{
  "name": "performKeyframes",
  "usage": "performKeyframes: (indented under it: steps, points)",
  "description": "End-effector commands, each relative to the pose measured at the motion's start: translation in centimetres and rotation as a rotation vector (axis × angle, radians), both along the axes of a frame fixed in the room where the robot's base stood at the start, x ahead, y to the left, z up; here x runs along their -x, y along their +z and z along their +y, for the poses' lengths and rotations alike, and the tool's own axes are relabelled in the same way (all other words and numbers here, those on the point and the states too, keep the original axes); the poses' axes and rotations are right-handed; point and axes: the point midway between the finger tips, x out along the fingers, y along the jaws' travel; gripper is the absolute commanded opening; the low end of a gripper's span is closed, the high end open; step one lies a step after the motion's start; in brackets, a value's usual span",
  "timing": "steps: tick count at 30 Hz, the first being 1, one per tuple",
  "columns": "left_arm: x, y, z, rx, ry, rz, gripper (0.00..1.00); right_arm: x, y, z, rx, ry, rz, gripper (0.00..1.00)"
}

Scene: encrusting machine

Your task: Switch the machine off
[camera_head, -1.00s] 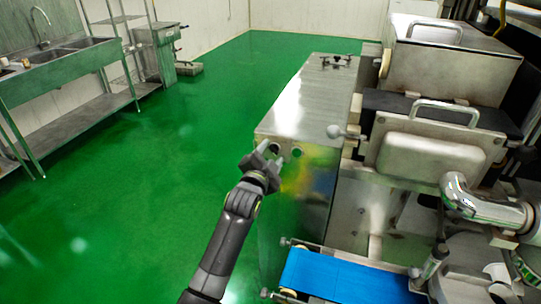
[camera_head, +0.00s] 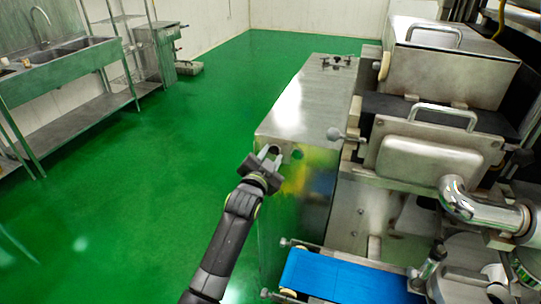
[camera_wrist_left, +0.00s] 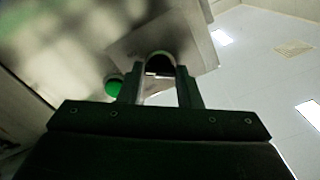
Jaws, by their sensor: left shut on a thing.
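The machine has a steel cabinet (camera_head: 305,105) with a shiny front face. A green button (camera_wrist_left: 114,87) sits on this face and shows small in the head view (camera_head: 297,154). Next to it is a round dark knob (camera_wrist_left: 160,63), which lies between my left gripper's fingers in the wrist view. My left gripper (camera_head: 269,154) is at the cabinet's upper front, left of the green button, and is shut on the knob. In the head view the gripper hides the knob. The knob's turn position cannot be told. My right gripper is not in view.
A blue conveyor belt (camera_head: 345,278) lies below the cabinet at the right. Steel hoppers with handles (camera_head: 430,155) and a curved pipe (camera_head: 465,200) stand to the right. Green floor (camera_head: 150,180) is free on the left, up to a sink bench (camera_head: 60,75).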

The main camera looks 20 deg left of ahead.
Motion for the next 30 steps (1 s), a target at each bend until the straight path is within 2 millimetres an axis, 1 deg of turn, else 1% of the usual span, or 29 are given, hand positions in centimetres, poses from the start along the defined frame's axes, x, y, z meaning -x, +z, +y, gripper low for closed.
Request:
performKeyframes:
  steps: [3, 12, 30]
  points:
    - [0.00, 0.06, 0.00, 0.112, 0.000, 0.006, 0.08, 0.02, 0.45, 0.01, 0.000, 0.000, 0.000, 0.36]
    - [0.00, 0.03, 0.01, 0.397, 0.001, 0.015, 0.08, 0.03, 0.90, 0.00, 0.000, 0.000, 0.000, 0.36]
    - [-0.01, -0.03, 0.05, 0.957, 0.000, 0.034, 0.08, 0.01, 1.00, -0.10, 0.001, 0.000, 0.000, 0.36]
